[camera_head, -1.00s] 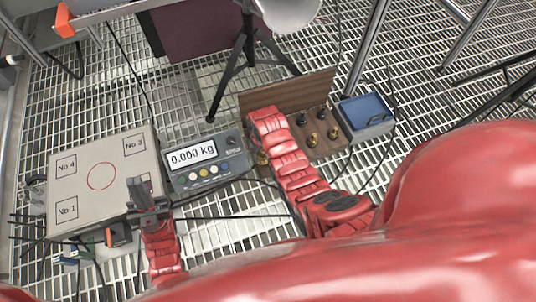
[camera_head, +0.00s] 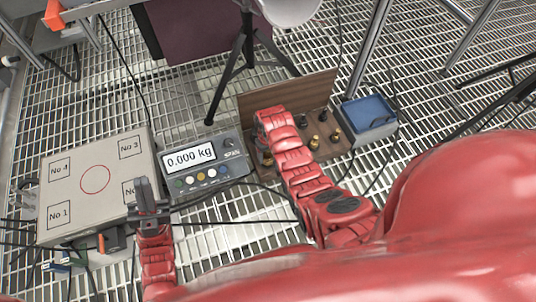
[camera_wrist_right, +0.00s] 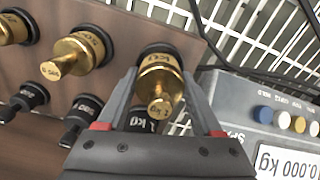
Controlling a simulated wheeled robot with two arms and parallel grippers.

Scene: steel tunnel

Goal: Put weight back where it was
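The wooden rack (camera_head: 290,97) stands on the grating and holds brass and black weights. A brass 1 kg weight (camera_wrist_right: 160,75) is between the two fingers of my right gripper (camera_wrist_right: 162,82) in the wrist view, at a black ring on the rack. The fingers lie close along both its sides; whether they press on it is unclear. In the head view my right arm covers much of the rack's left side. The scale (camera_head: 95,222) has a bare plate, and its display (camera_head: 190,158) reads 0.000 kg. My left gripper (camera_head: 145,190) is at the plate's right edge, with no weight visible in it.
Other weights, such as a brass one (camera_wrist_right: 78,55) and a black one (camera_wrist_right: 30,97), sit close beside my right gripper. A blue-lidded box (camera_head: 368,112) stands right of the rack. A tripod (camera_head: 240,70) stands behind. Black cables cross the grating.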

